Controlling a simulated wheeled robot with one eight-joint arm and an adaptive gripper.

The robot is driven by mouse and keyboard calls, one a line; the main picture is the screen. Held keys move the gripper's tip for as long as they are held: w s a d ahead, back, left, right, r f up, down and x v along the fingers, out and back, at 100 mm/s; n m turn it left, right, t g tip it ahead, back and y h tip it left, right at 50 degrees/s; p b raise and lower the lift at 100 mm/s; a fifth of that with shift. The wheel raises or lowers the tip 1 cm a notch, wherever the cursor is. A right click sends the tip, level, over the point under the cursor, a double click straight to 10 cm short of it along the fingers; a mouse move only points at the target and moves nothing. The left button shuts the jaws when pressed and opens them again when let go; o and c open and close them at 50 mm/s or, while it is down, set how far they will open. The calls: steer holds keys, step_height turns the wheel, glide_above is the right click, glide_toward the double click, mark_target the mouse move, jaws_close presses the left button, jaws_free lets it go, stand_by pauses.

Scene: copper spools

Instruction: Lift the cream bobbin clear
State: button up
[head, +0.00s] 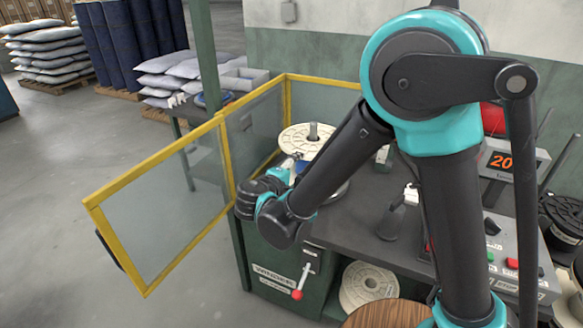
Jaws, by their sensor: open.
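The cream bobbin (301,136) sits upright on the winder, with a grey spindle standing up through its middle. My arm crosses in front and hides its lower right part. My gripper (292,159) is at the near left side of the bobbin, mostly hidden behind my wrist. It is open. I cannot tell whether its fingers touch the bobbin. Something dark blue shows just below the bobbin, partly covered by my arm.
A yellow-framed clear guard (224,158) stands left of and behind the winder. A red-knobbed lever (297,294) is on the green cabinet front. A control box (500,262) and black spools (562,218) are at right.

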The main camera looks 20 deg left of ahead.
steer(key=shift+n+t+y, duration=0.4)
steer(key=shift+w+a+r, duration=0.1)
steer(key=shift+w+a, duration=0.2)
steer(key=shift+w, duration=1.15)
steer(key=shift+w+a, duration=0.35)
steer(key=shift+w, duration=1.15)
steer(key=shift+w+a+r, duration=0.1)
steer(key=shift+w+a, duration=0.2)
steer(key=shift+w, duration=1.15)
steer(key=shift+c, duration=0.3)
jaws_close()
steer(key=shift+s, duration=0.1)
